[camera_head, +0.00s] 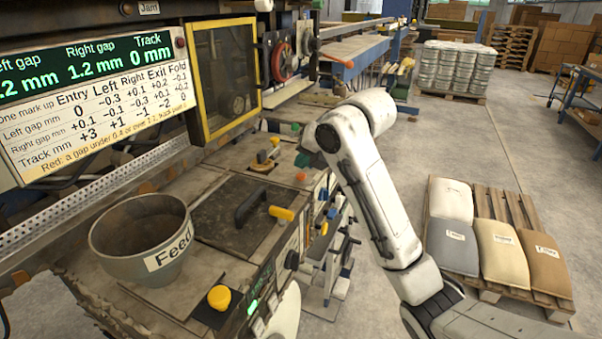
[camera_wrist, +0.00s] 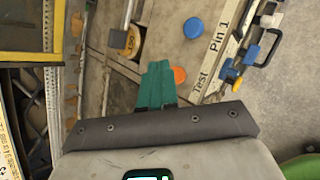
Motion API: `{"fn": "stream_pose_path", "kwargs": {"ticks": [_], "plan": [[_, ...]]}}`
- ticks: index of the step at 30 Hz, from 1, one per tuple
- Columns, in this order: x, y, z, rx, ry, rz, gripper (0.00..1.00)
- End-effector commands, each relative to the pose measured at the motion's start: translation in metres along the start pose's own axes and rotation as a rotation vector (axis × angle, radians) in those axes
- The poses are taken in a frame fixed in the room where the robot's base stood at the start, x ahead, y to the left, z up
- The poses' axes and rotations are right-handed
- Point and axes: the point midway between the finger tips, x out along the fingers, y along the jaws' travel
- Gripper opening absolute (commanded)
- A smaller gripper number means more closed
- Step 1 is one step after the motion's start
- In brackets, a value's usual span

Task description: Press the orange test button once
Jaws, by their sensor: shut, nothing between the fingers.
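The orange test button (camera_wrist: 180,75) shows in the wrist view as a small round cap on the machine's worn top, near the printed word "Test". It also shows in the head view (camera_head: 301,177) as a small orange spot just below my fingertips. My gripper (camera_wrist: 157,68) has teal fingers that are shut together and empty. In the wrist view the fingers lie just left of the button and overlap its left edge. In the head view the teal tips of my gripper (camera_head: 302,160) are over the machine's right edge. I cannot tell whether they touch the button.
A blue button (camera_wrist: 193,27) sits beyond the orange one in the wrist view. In the head view, a Feed bucket (camera_head: 105,237), a black-handled plate (camera_head: 220,222) and a yellow button (camera_head: 219,297) occupy the machine top.

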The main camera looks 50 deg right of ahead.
Motion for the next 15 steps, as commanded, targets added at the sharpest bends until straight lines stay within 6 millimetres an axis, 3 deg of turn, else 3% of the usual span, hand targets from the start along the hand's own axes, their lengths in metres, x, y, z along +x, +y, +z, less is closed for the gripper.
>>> {"fn": "stream_pose_path", "kwargs": {"ticks": [15], "plan": [[-0.020, 0.015, 0.015, 0.000, -0.001, 0.000, 0.00]]}}
